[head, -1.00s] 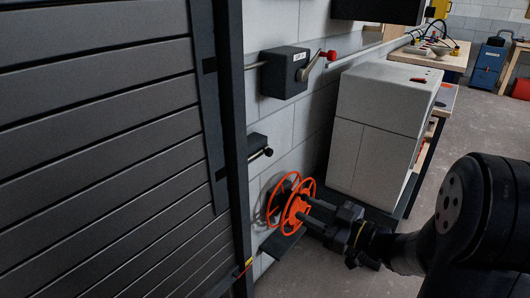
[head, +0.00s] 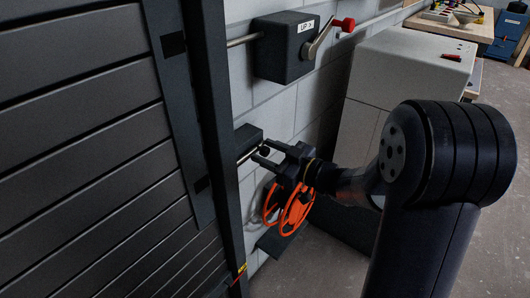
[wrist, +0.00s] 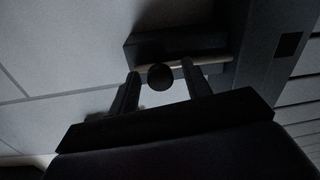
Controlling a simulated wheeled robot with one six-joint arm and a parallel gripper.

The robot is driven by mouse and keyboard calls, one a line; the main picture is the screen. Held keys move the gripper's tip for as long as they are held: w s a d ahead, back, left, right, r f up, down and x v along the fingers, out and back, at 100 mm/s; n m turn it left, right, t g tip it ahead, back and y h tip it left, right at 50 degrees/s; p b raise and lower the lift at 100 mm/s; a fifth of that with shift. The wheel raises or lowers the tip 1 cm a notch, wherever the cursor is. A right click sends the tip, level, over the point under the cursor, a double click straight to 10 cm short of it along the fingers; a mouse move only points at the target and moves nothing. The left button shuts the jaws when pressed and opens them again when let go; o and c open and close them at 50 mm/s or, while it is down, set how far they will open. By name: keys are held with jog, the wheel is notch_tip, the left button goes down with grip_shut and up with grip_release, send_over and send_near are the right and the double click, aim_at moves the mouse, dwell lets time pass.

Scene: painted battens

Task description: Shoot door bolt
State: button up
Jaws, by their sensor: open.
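The door bolt has a dark housing (head: 247,136) on the grey block wall beside the door frame. In the wrist view its housing (wrist: 165,46) carries a pale rod (wrist: 205,62) that ends in a round black knob (wrist: 160,77). My gripper (head: 260,151) is open at the bolt, its fingers pointing at the wall. In the wrist view the knob shows between the two fingers of my gripper (wrist: 160,70), with a gap on each side. I cannot tell whether a finger touches the rod.
A dark slatted roller door (head: 90,150) fills the left. Above the bolt is a dark box (head: 285,47) with a red-knobbed lever (head: 343,24). An orange reel (head: 296,208) stands below my gripper. A grey cabinet (head: 390,75) is at the right.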

jog(key=shift+w+a, duration=0.3)
jog(key=shift+a, duration=0.1)
grip_shut()
dwell(0.4)
